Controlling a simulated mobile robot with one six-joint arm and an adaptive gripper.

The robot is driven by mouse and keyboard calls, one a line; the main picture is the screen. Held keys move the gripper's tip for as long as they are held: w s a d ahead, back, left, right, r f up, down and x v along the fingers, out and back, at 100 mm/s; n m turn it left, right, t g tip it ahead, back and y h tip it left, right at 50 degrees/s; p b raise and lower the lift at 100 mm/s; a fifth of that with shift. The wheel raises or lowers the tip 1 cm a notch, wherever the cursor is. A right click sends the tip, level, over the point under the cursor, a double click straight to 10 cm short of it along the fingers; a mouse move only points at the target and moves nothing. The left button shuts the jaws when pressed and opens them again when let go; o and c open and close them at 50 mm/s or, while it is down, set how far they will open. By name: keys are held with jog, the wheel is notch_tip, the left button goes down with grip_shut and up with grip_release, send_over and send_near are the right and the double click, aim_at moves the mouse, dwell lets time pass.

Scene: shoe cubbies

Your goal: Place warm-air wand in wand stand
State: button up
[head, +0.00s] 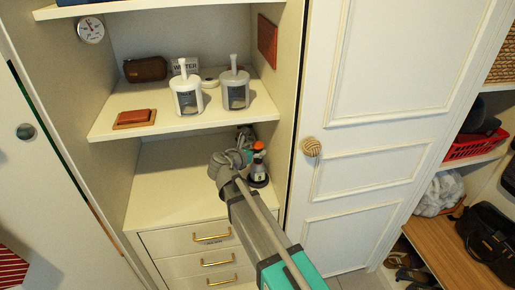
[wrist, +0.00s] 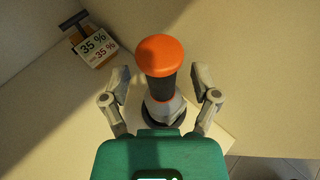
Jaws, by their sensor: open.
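The warm-air wand (wrist: 160,55) appears to be the upright piece with an orange cap, dark neck and grey lower body. It also shows in the head view (head: 258,163), on the counter below the shelf. Its foot meets a dark round base (wrist: 178,117), perhaps the wand stand; how deep it sits is hidden. My gripper (wrist: 160,80) is open, one finger on each side of the wand, with visible gaps. In the head view my gripper (head: 240,153) is at the wand's left and partly hides the space behind.
A small sign reading 35 % (wrist: 94,46) stands behind the wand, on the left. The shelf (head: 160,122) above holds two white dispensers (head: 186,97) and a reddish box (head: 135,118). The cabinet's right wall and door (head: 350,150) are close; the counter's left is clear.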

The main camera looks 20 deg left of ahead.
jog(key=p+v, duration=0.2)
jog(key=v, duration=0.8)
jog(key=shift+p, duration=0.4)
jog(key=shift+s, duration=0.2)
